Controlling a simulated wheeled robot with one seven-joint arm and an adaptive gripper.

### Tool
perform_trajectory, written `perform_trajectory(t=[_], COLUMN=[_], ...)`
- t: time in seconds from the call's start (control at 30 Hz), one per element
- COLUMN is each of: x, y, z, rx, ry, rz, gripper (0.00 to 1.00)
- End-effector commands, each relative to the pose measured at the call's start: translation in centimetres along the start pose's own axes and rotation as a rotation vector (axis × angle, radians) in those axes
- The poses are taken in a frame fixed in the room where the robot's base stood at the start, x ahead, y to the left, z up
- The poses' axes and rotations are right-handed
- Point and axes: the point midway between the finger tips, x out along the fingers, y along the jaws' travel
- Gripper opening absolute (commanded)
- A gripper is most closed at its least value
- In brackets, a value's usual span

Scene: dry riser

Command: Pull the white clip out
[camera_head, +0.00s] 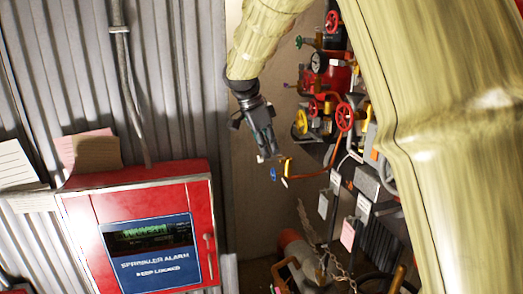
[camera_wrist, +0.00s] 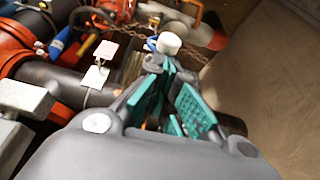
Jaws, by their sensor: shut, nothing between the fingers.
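A small white rounded piece (camera_wrist: 169,43), perhaps the white clip, sits just beyond the fingertips, beside something blue. I cannot tell whether the fingers touch it. In the head view a small white piece (camera_head: 284,183) shows below the yellow fitting.
A red sprinkler alarm box (camera_head: 195,195) is on the corrugated wall at left. A chain (camera_wrist: 125,35) and dark pipe (camera_wrist: 60,82) lie near the gripper.

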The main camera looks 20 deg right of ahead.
Motion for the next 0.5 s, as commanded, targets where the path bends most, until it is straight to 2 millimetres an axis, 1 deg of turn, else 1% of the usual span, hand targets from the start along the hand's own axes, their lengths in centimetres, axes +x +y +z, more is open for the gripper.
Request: perform_trajectory(t=[0.03, 0.23, 0.33, 0.43, 0.5], x=[-0.1, -0.1, -0.5, -1.5, -2.5], y=[-0.1, -0.1, -0.1, -0.1, -0.1], z=[0.3, 0.3, 0.3, 0.2, 0.1], rx=[-0.002, -0.003, -0.003, -0.003, -0.003], ry=[-0.005, -0.004, -0.004, -0.004, -0.003], rz=[-0.002, -0.002, -0.002, -0.003, -0.004], gripper=[0.0, 0.0, 0.0, 0.0, 0.0])
